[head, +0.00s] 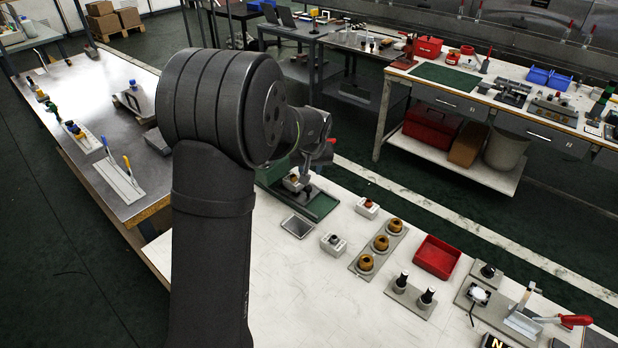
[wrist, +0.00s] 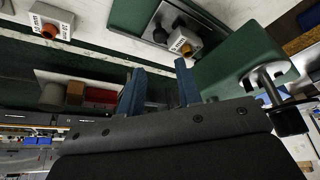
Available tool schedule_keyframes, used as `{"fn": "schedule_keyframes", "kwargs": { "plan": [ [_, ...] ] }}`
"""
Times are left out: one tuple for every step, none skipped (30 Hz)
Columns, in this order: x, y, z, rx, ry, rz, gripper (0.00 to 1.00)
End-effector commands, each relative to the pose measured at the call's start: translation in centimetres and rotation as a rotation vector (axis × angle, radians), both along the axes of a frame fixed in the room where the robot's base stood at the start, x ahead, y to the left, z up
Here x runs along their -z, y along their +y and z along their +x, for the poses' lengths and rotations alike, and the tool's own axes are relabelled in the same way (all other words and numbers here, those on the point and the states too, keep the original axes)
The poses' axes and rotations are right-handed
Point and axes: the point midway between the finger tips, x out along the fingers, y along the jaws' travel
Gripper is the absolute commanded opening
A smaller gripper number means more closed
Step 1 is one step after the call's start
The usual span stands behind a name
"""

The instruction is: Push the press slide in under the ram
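The green press stands at the back edge of the white bench; its base (head: 322,207) shows in the head view, its body partly hidden behind my arm. In the wrist view its green body (wrist: 245,65) fills the upper right. The press slide (wrist: 160,27) is a grey metal plate on the green base, with a dark knob and a small pale block (wrist: 185,43) by it. My gripper (wrist: 158,88) has its two blue fingers apart with nothing between them. In the head view my gripper (head: 319,160) is just above the press, mostly hidden by my wrist.
A grey flat plate (head: 297,226) and small button boxes (head: 367,208) lie near the press. Brown round parts on a grey strip (head: 362,275), a red tray (head: 436,257) and a toggle clamp (head: 560,320) are further right. The bench front is clear.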

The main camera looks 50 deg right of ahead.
Motion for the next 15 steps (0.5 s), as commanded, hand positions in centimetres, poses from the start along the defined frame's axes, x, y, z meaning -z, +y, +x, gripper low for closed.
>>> {"fn": "schedule_keyframes", "kwargs": {
  "plan": [
    [-1.2,0.3,-0.3,0.001,-0.001,-0.003,0.32],
    [-1.7,0.4,-0.5,0.0,-0.001,-0.003,0.32],
    [-2.4,0.7,-0.7,0.0,-0.001,-0.002,0.32],
    [-2.8,0.8,-0.8,0.0,-0.001,-0.002,0.32],
    [-3.2,0.9,-0.9,0.0,-0.001,-0.002,0.32],
    [-3.8,1.1,-1.1,0.0,-0.001,-0.002,0.32],
    [-4.1,1.2,-1.2,0.0,0.0,-0.001,0.32],
    [-4.4,1.3,-1.3,0.0,0.0,-0.001,0.32],
    [-4.7,1.4,-1.4,0.0,0.0,-0.001,0.32],
    [-4.9,1.4,-1.4,0.0,0.0,-0.001,0.32],
    [-5.1,1.5,-1.5,0.0,0.001,-0.001,0.32],
    [-5.3,1.6,-1.6,0.0,0.0,0.0,0.32],
    [-5.4,1.6,-1.6,0.0,0.001,0.001,0.32],
    [-5.4,1.6,-1.6,0.0,0.001,0.001,0.32],
    [-5.5,1.6,-1.6,0.0,0.001,0.001,0.32]
  ]
}}
